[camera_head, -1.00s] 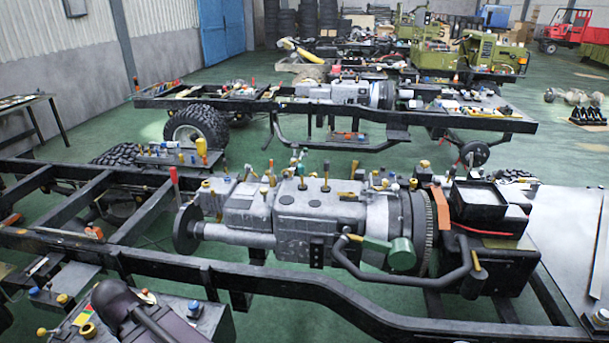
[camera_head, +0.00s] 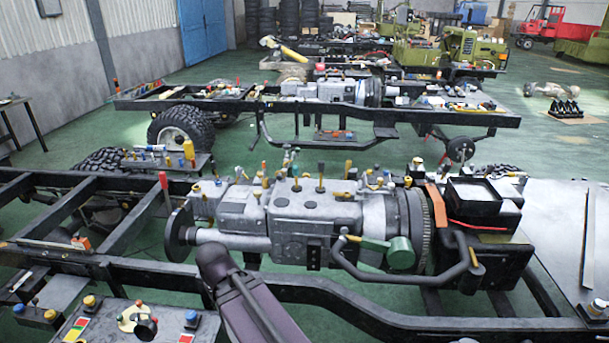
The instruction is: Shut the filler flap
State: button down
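I cannot pick out the filler flap with certainty. A green cylinder (camera_head: 400,252) with a flat green piece (camera_head: 375,246) beside it sits low on the front of the grey engine and gearbox block (camera_head: 310,220), above a bent black pipe (camera_head: 350,268). I cannot tell whether the green piece is a hinged flap, or whether it stands open. My dark arm rises from the bottom edge, and its rounded upper part overlaps the near chassis rail left of the engine. My gripper does not show.
A control panel (camera_head: 140,325) with a round cream dial, knobs and coloured labels lies at the bottom left. The near black chassis rail (camera_head: 330,297) crosses the front. A grey sheet (camera_head: 575,240) lies at the right. A second chassis (camera_head: 320,105) stands behind, with green floor between.

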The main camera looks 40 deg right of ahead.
aim_at(280, 174)
jog(key=z, duration=0.85)
jog(key=k, duration=0.95)
jog(key=u, duration=0.05)
jog(key=i, duration=0.75)
